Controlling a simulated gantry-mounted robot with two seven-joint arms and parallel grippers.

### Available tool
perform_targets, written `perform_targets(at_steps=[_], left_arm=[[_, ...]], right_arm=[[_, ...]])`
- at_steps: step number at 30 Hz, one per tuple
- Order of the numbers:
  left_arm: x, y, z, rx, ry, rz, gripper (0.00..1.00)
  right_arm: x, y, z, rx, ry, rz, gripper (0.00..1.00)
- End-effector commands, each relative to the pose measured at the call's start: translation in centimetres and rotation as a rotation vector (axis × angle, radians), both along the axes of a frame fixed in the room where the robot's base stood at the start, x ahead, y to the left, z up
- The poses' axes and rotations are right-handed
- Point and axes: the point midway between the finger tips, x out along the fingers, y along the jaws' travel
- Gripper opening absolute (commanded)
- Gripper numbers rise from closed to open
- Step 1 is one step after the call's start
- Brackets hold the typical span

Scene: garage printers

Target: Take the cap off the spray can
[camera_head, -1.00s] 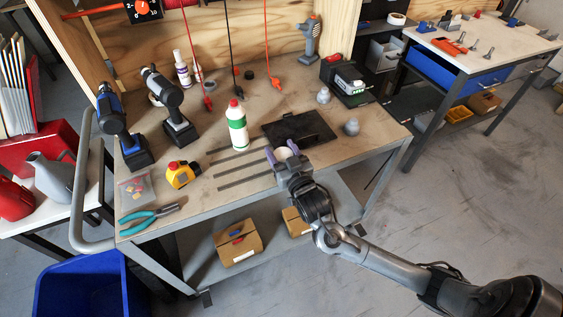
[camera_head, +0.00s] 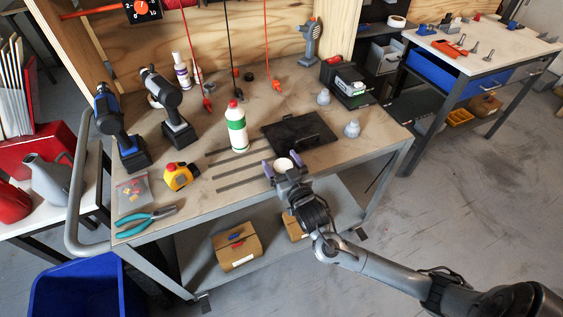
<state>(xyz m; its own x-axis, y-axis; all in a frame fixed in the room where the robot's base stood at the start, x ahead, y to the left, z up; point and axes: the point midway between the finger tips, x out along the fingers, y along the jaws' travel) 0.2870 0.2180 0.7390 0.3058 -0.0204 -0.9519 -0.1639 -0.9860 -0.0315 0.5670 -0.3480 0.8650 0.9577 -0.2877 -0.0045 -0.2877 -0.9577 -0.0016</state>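My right gripper (camera_head: 283,165) is near the bench's front edge, right of and in front of the can. Its purple-tipped fingers are spread to either side of a small round white piece (camera_head: 285,163), which looks like a cap. The fingers look apart from it; whether it rests on the bench is hard to see. My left gripper is not in view.
A dark tray (camera_head: 322,137) lies behind my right gripper, with a grey piece (camera_head: 352,129) beside it. Thin dark strips (camera_head: 237,173) lie left of it. A yellow tape measure (camera_head: 178,177), pliers (camera_head: 147,219) and drills (camera_head: 174,122) occupy the left side.

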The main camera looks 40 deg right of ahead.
Motion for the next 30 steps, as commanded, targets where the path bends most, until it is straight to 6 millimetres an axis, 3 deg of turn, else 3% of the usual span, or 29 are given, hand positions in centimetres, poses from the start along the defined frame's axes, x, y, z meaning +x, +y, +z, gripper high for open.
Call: perform_targets(at_steps=[14,30], left_arm=[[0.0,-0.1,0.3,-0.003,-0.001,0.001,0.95],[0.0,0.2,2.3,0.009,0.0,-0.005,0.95]], right_arm=[[-0.7,0.3,0.3,0.0,0.002,0.002,0.87],[-9.3,2.8,0.4,0.002,0.003,0.001,0.87]])
